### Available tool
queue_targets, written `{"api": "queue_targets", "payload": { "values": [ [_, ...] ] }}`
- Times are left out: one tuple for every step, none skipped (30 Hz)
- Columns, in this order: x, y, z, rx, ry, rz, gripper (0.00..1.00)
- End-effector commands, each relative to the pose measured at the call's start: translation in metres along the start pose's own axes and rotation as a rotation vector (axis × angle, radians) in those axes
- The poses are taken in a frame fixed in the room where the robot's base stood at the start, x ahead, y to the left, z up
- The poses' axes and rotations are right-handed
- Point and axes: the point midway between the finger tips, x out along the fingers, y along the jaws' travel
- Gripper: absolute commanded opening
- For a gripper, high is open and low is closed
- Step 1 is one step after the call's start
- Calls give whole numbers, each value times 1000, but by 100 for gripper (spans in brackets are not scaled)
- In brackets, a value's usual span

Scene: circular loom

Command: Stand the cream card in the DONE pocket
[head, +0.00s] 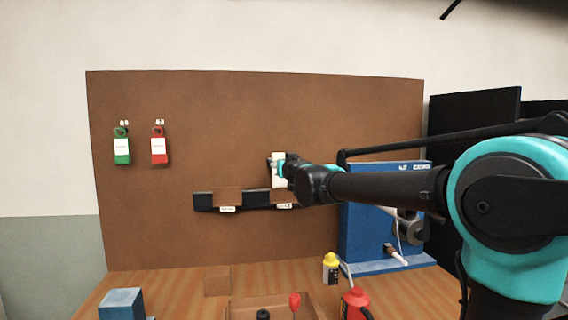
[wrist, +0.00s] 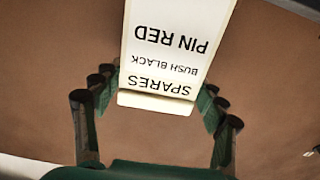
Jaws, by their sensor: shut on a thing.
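The cream card (head: 278,156) is upright in front of the brown board, just above the right part of a dark pocket rack (head: 203,200). My gripper (head: 284,170) is shut on the card and hides part of it. In the wrist view, the card (wrist: 178,45) stands between the fingers of my gripper (wrist: 158,88). Its print appears upside down and reads SPARES, BUSH BLACK and PIN RED. The rack has a left label (head: 227,209) and a right label (head: 284,206), both too small to read. I cannot tell whether the card's lower edge is inside a pocket.
A green tag (head: 122,151) and a red tag (head: 158,150) hang at the board's left. A blue machine (head: 362,225) stands right of the rack. A yellow-topped bottle (head: 331,269), a red can (head: 355,304) and a wooden tray (head: 240,308) are on the table below.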

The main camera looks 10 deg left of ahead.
Motion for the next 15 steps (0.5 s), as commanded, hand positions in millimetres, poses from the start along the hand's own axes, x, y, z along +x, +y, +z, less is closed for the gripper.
{"api": "queue_targets", "payload": {
  "values": [
    [0,0,0,0,0,0,37],
    [0,0,1,0,0,0,37],
    [0,0,2,0,0,0,37],
    [0,0,4,0,0,0,37],
    [0,0,5,0,0,0,37],
    [0,0,7,0,0,0,37],
    [0,0,8,0,0,0,37],
    [0,0,9,0,0,0,37],
    [0,0,11,0,0,0,37],
    [0,0,13,0,0,0,37],
    [0,0,14,0,0,0,37],
    [0,0,16,0,0,0,37],
    [0,0,17,0,0,0,37],
    [0,0,18,0,0,0,37],
    [0,0,20,0,0,0,37]
  ]
}}
